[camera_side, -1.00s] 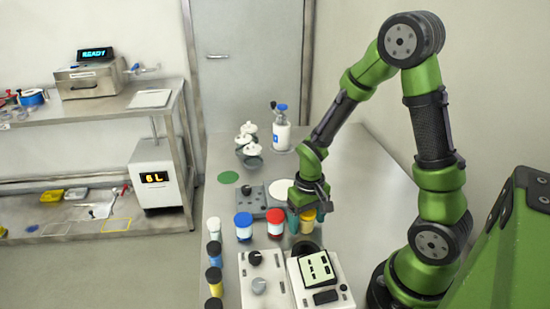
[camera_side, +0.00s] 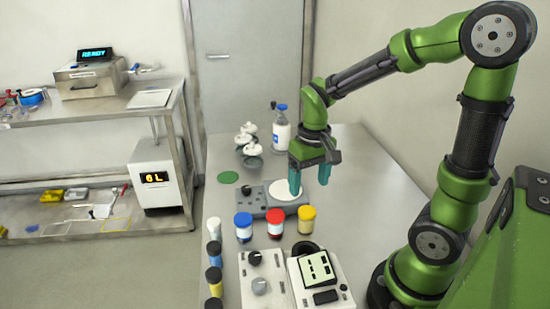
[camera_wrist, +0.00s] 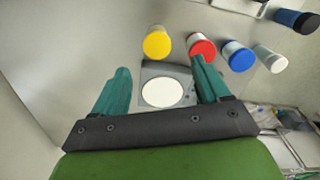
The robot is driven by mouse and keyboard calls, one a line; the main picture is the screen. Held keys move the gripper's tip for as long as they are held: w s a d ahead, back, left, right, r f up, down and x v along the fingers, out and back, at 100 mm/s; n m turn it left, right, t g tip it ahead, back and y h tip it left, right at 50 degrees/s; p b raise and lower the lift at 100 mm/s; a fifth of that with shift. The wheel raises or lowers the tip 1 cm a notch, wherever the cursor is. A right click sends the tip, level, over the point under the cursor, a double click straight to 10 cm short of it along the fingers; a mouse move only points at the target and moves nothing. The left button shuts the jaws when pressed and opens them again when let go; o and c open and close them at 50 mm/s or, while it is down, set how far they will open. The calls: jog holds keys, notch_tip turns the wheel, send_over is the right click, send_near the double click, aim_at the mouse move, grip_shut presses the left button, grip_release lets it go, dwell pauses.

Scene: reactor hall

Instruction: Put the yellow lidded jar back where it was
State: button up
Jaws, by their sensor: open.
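The yellow lidded jar (camera_side: 306,219) stands upright on the steel table, at the right end of a row beside the red-lidded jar (camera_side: 276,223) and the blue-lidded jar (camera_side: 244,227). In the wrist view its yellow lid (camera_wrist: 157,42) shows ahead of the fingers, apart from them. My gripper (camera_side: 309,178) is open and empty, with teal fingers pointing down, raised behind the jar near the grey device with a round white plate (camera_side: 286,190). That white plate (camera_wrist: 162,92) shows between the fingers in the wrist view.
Two grey-white panel devices (camera_side: 265,278) stand in front of the jars. Several small bottles (camera_side: 214,253) line the left table edge. A flat green disc (camera_side: 229,177), white-topped vessels (camera_side: 249,143) and a blue-capped bottle (camera_side: 281,130) are farther back. The table's right side is clear.

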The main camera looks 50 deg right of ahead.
jog(key=s+a+r+t+y, duration=0.1)
jog(key=s+a+r+t, duration=0.1)
jog(key=a+r+t, duration=0.1)
jog(key=s+a+r+n+t+y, duration=0.1)
jog(key=s+a+r+t, duration=0.2)
jog(key=r, duration=0.4)
jog(key=shift+a+r+t, duration=0.3)
jog(key=shift+a+t, duration=0.2)
jog(key=shift+a, duration=0.85)
